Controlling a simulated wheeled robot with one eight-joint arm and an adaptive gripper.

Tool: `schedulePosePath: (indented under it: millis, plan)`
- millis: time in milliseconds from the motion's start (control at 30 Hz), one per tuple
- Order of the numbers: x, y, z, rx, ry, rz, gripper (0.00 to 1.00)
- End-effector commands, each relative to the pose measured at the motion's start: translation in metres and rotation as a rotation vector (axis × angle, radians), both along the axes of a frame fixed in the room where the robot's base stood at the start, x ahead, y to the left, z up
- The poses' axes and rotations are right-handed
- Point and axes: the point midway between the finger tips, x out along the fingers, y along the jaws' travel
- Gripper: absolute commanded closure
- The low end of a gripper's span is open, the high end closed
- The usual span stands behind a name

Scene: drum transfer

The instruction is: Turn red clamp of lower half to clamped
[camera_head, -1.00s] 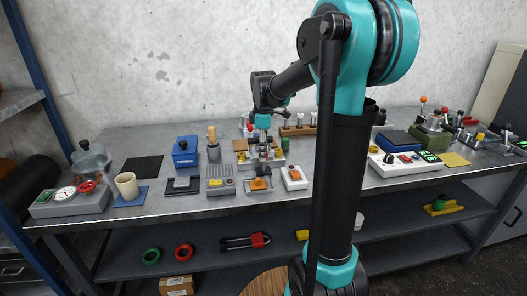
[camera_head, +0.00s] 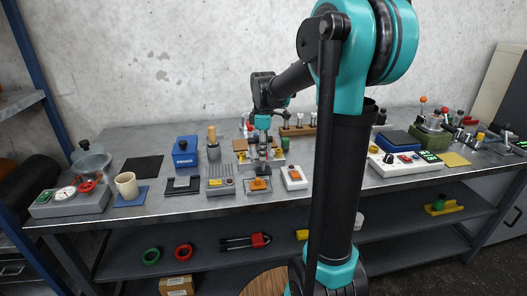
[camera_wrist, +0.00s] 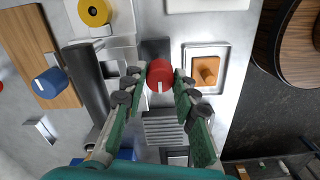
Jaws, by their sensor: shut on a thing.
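The red clamp (camera_wrist: 160,72) shows in the wrist view as a short round red knob with a white mark on its near edge. My gripper (camera_wrist: 160,78) has its green-padded fingers on either side of the knob, closed on it. In the head view my gripper (camera_head: 263,160) points down over the middle of the bench, and the red clamp cannot be made out there. The clamp's base is mostly hidden by the knob and fingers, so its exact setting is not clear.
An orange block in a square tray (camera_wrist: 188,56) is close right of the knob. A grey cylinder (camera_wrist: 87,80), a blue knob (camera_wrist: 48,83) and a yellow roll (camera_wrist: 94,12) lie to the left. The bench's front edge (camera_head: 200,214) is near my gripper.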

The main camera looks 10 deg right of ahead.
Motion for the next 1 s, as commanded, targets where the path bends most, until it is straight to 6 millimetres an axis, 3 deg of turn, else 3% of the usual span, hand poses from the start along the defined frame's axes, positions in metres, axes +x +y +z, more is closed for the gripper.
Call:
schedulePosePath:
  millis: [267, 1000]
  plan:
    - [0.0, 0.0, 0.0001, 0.0, 0.0, -0.148, 1.0]
    - [0.0001, 0.0002, 0.0001, 0.0, 0.0, -0.84, 1.0]
